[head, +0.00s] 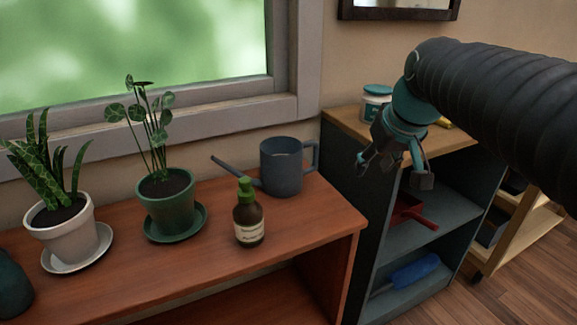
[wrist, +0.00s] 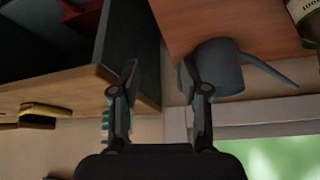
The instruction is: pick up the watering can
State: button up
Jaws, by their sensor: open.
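The watering can (head: 281,168) is blue-grey and stands upright on the right part of the reddish wooden table. Its spout points left and its handle is on the right. In the wrist view the watering can (wrist: 221,66) shows to the right of the fingers, partly covered by one finger. My gripper (head: 396,178) is open and empty, up and to the right of the can in the head view, in front of the grey shelf unit. In the wrist view both fingers of my gripper (wrist: 160,75) are spread apart with nothing between them.
A brown bottle with a green cap (head: 248,219) stands just in front of the can's spout. A plant in a green pot (head: 168,206) and one in a white pot (head: 68,243) stand further left. A shelf unit (head: 352,200) with a jar (head: 374,104) on top adjoins the table's right end.

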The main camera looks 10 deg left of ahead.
aim_at(317, 156)
jog(key=w+a+r+n+y, duration=0.1)
jog(key=w+a, duration=0.3)
jog(key=w, duration=0.2)
jog(key=w+a+r+n, duration=0.1)
jog(key=w+a+n, duration=0.15)
jog(key=w, duration=0.35)
jog(key=shift+m, duration=0.35)
jog(key=x, duration=0.4)
jog(key=a+b+x, duration=0.1)
jog(key=x, duration=0.9)
jog(key=shift+s+a+b, duration=0.1)
jog(key=shift+a+b, duration=0.15)
jog(key=shift+b, duration=0.05)
grip_shut()
